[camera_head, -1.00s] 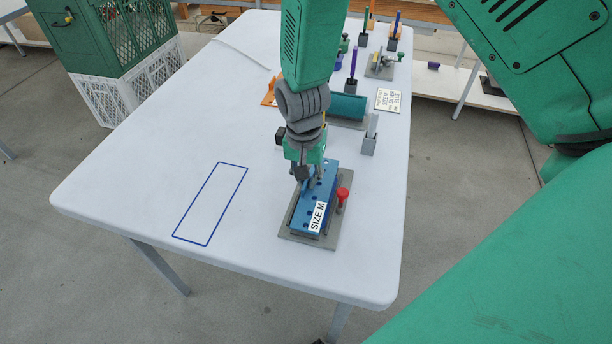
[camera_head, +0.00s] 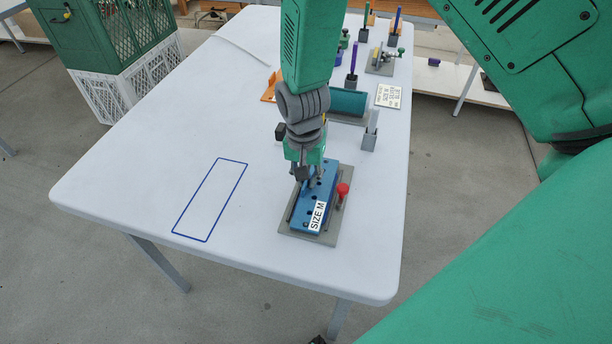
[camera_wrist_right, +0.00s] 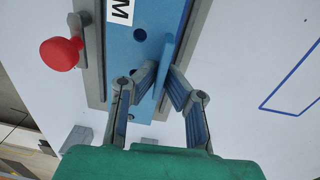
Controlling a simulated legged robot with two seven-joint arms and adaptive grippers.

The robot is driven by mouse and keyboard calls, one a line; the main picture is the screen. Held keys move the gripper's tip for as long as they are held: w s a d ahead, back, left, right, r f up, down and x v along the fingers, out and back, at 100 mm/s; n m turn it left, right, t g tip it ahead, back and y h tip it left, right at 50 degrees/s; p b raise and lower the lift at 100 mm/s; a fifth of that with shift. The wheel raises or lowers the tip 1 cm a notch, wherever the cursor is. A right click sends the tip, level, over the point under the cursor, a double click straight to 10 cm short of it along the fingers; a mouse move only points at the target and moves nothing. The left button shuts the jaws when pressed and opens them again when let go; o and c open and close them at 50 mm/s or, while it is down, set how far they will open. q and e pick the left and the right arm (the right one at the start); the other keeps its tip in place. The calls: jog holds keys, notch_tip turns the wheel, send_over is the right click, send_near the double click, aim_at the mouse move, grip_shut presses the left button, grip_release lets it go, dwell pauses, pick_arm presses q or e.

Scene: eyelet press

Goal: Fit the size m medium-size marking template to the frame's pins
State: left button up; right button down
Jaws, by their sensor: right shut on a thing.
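The blue marking template (camera_head: 325,192) carries a white "SIZE M" label and lies along the grey frame (camera_head: 328,238), which has a red knob (camera_head: 342,190) at its right side. My right gripper (camera_head: 308,184) is over the template's far part. In the right wrist view the gripper (camera_wrist_right: 162,84) is shut on the template's upright blue fin (camera_wrist_right: 170,66). The template (camera_wrist_right: 146,60) looks to lie between the frame's rails (camera_wrist_right: 96,62), with the red knob (camera_wrist_right: 61,53) beside it. The frame's pins are hidden, so I cannot tell whether the template is fully down. My left gripper is not in view.
A blue outlined rectangle (camera_head: 210,200) is marked on the white table (camera_head: 130,165), left of the frame. Behind the gripper are a teal cylinder (camera_head: 348,103), a small sign (camera_head: 388,96), a grey block (camera_head: 370,138) and several upright coloured tools. The table's front left is clear.

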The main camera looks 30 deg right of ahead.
jog(key=shift+f, duration=0.2)
jog(key=c, duration=1.6)
grip_release()
jog(key=shift+r, duration=0.15)
jog(key=shift+r+p, duration=2.35)
jog(key=shift+p, duration=0.05)
